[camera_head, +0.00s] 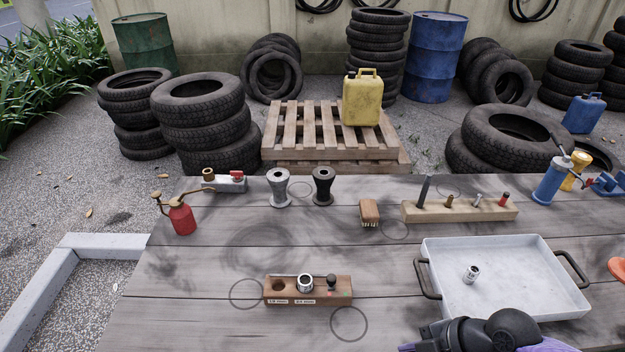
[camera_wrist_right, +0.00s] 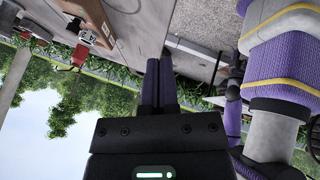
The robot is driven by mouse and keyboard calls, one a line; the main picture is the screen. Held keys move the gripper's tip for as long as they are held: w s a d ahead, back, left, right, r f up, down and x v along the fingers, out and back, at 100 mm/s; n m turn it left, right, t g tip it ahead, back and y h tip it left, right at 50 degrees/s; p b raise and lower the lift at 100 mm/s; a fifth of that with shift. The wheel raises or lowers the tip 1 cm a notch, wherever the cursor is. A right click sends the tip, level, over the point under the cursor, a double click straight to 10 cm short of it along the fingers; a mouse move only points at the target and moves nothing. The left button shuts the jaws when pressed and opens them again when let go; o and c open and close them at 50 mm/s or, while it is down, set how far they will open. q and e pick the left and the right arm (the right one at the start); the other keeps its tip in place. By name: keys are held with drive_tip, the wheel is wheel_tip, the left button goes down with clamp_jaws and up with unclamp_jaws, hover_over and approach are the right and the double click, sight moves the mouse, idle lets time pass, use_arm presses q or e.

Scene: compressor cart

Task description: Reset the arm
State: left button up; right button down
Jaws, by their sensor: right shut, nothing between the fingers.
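My right arm (camera_head: 490,332) comes in at the bottom right of the head view, in front of the white tray (camera_head: 500,290). Only part of its dark wrist and purple parts shows there. In the right wrist view my right gripper (camera_wrist_right: 160,80) has its two purple fingers together, with nothing between them. That view looks sideways and tilted past the bench, with trees and sky in it. A purple and grey link of mine (camera_wrist_right: 280,90) fills its right side. My left gripper does not show in the head view.
The tray holds a small metal socket (camera_head: 470,274). A wooden block (camera_head: 308,290) with a metal ring stands mid-bench. Behind are a red oil can (camera_head: 182,218), two spools (camera_head: 279,188), a brush (camera_head: 369,212) and a tool rack (camera_head: 460,209). The front left of the bench is clear.

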drive_tip(key=s+d+f+m+t+h, duration=0.1)
drive_tip(key=d+f+m+h, duration=0.35)
drive_tip(key=d, duration=0.75)
drive_tip(key=s+d+f+m+t+h, duration=0.1)
drive_tip(key=d+f+m+h, duration=0.35)
drive_tip(key=d, duration=0.85)
drive_tip(key=s+d+r+m+g+h, duration=0.1)
drive_tip(key=s+d+m+g+h, duration=0.4)
drive_tip(key=s+d, duration=1.55)
drive_tip(key=s+a+f+m+y, duration=0.1)
drive_tip(key=s+a+f+y, duration=0.1)
drive_tip(key=a+f, duration=0.6)
drive_tip(key=s+a+f+m+t+y, duration=0.1)
drive_tip(key=s+a+f+m, duration=0.15)
drive_tip(key=a, duration=0.85)
drive_tip(key=s+a+f+m+y, duration=0.1)
drive_tip(key=a+f+y, duration=0.1)
drive_tip(key=a+f, duration=0.65)
drive_tip(key=a+y, duration=0.2)
drive_tip(key=a, duration=1.3)
drive_tip(key=shift+s+a+f+m, duration=0.15)
drive_tip(key=shift+s+a+m, duration=0.1)
drive_tip(key=shift+a+m, duration=0.1)
